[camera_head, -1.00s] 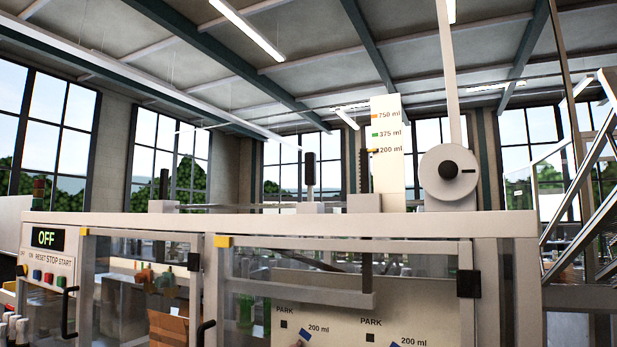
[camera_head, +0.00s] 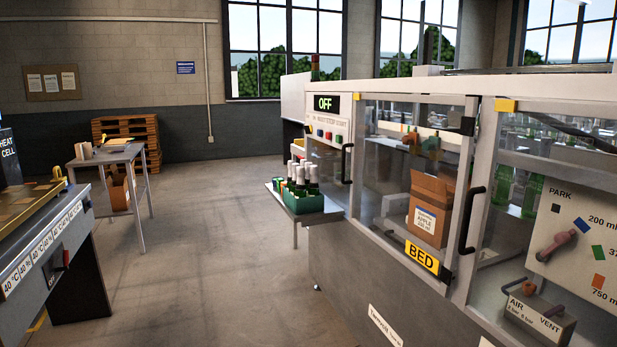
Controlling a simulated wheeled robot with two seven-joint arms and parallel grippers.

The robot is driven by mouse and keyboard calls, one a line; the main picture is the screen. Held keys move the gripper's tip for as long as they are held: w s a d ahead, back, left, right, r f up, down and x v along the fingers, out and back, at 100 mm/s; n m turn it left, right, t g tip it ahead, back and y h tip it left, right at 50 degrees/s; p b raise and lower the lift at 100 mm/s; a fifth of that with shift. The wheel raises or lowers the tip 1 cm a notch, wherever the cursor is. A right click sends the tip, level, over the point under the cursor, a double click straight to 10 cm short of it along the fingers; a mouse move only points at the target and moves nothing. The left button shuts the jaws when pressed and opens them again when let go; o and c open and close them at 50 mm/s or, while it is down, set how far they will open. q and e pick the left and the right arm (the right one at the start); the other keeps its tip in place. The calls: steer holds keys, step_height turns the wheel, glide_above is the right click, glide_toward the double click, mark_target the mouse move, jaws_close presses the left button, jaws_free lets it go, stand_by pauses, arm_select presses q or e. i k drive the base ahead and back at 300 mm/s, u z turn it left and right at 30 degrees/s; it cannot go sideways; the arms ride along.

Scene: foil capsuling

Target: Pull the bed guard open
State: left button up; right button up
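The bed guard (camera_head: 377,160) is a clear panel in a light frame on the front of the machine, with a yellow BED label (camera_head: 422,257) at its lower edge. It looks shut. A black vertical bar handle (camera_head: 345,163) stands at its left edge, and a black hinge-like block (camera_head: 468,126) at its upper right. A yellow corner piece (camera_head: 357,97) marks its upper left. Behind the panel is a cardboard box (camera_head: 430,208). Neither of my grippers is in view.
A second guard with its own black handle (camera_head: 471,220) adjoins on the right. A green crate of bottles (camera_head: 306,202) sits on a shelf projecting left of the bed guard. The control panel display (camera_head: 327,103) reads OFF. Open floor (camera_head: 225,240) lies left, between machine and bench.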

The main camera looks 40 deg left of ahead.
mark_target(468, 122)
steer(key=u, duration=1.1)
steer(key=i, duration=0.35)
steer(key=u, duration=1.25)
steer(key=i, duration=1.8)
steer(key=z, duration=0.5)
steer(key=i, duration=1.45)
steer(key=z, duration=1.05)
